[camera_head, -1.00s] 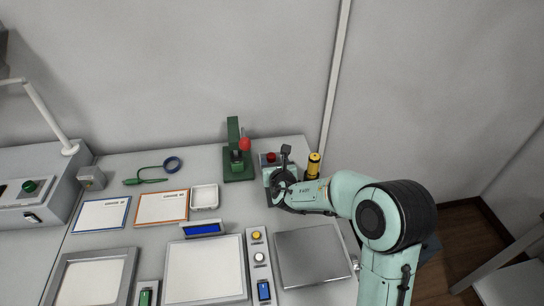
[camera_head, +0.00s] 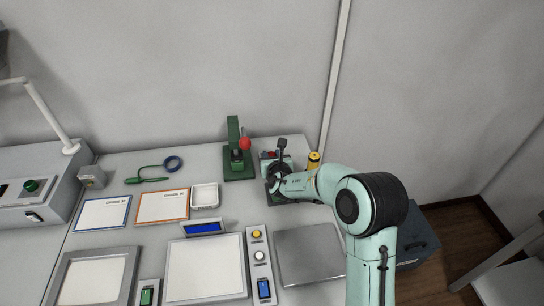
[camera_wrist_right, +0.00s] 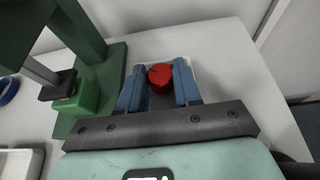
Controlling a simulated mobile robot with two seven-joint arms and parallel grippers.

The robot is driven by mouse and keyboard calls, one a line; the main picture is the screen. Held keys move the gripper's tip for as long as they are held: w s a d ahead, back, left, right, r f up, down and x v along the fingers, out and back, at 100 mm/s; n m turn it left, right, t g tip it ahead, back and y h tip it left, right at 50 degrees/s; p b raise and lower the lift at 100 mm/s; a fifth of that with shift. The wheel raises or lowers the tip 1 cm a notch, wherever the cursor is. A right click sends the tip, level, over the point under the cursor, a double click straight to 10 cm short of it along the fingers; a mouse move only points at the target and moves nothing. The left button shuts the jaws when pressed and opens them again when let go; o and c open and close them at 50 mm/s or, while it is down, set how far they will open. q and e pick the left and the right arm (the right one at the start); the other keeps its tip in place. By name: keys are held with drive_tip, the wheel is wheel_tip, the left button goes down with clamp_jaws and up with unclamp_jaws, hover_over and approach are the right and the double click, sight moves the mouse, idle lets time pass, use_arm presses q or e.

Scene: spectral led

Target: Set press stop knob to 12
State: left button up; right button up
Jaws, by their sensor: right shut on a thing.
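The red knob (camera_wrist_right: 160,77) with a dark pointer mark sits on a small light grey box, between the two blue fingers of my right gripper (camera_wrist_right: 159,83) in the wrist view. The gripper is shut on this knob. In the head view, a bit of the red knob (camera_head: 271,154) shows beside my dark right wrist, which hides most of the box and the fingers. The knob's scale numbers cannot be read. A green press (camera_head: 236,165) with a red ball handle stands just left of the box. My left gripper is not in view.
A yellow-and-black cylinder (camera_head: 314,161) stands close to the right of my wrist. A white tray (camera_head: 205,194), a blue display (camera_head: 204,228), a button panel (camera_head: 259,252) and a grey plate (camera_head: 309,254) lie nearer. A wall closes off the back.

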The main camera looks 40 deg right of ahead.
drive_tip(key=shift+a, duration=0.1)
drive_tip(key=shift+w+a+m+g+h, duration=0.15)
drive_tip(key=shift+m+g+h, duration=0.45)
drive_tip(key=shift+m+h, duration=0.25)
drive_tip(key=shift+w+a+r+m+g+h+p, duration=0.1)
drive_tip(key=shift+m+g+h+p, duration=0.9)
drive_tip(key=shift+m, duration=0.25)
drive_tip(key=m+g+h+p, duration=0.2)
drive_tip(key=m, duration=0.1)
drive_tip(key=shift+w+r+g, duration=0.1)
drive_tip(key=shift+w+g, duration=0.1)
drive_tip(key=shift+g, duration=0.2)
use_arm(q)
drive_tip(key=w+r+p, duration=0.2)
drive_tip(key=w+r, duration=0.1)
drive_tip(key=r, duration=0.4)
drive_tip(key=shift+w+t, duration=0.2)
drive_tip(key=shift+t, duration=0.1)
use_arm(e)
drive_tip(key=shift+m+g+h, duration=0.45)
drive_tip(key=shift+m+g, duration=0.55)
drive_tip(key=shift+g, duration=0.1)
drive_tip(key=o, duration=1)
drive_tip(key=shift+o, duration=0.2)
